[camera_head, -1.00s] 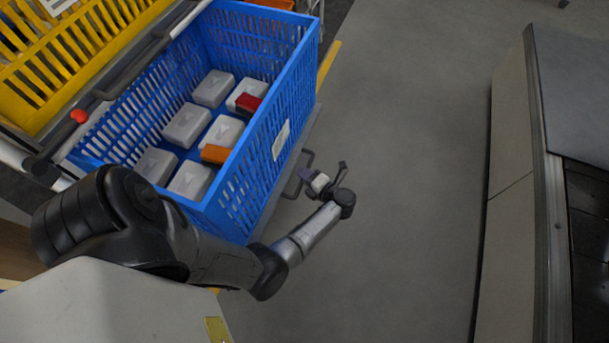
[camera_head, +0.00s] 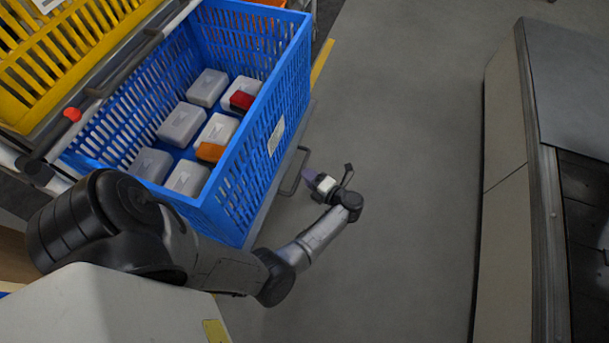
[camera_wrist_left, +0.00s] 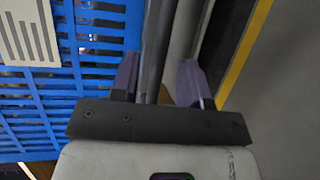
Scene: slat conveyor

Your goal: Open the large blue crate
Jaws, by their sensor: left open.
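The large blue crate (camera_head: 262,145) stands at the left in the head view, its top uncovered, holding several grey-white boxes, a red item and an orange item. A grey bar handle (camera_head: 295,172) sticks out from the platform edge on its right side. My left gripper (camera_head: 309,176) is open beside this handle. In the left wrist view, the open purple fingers (camera_wrist_left: 158,72) stand either side of a grey bar (camera_wrist_left: 156,35); I cannot tell how deep it sits between them. The crate's slatted wall (camera_wrist_left: 100,45) is on the left there. My right gripper is not in view.
A yellow crate (camera_head: 65,50) stands behind a grey rail at the upper left. Grey floor (camera_head: 410,150) is clear between the blue crate and the conveyor housing (camera_head: 505,230) on the right. A yellow floor line (camera_head: 322,62) runs beside the crate's platform.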

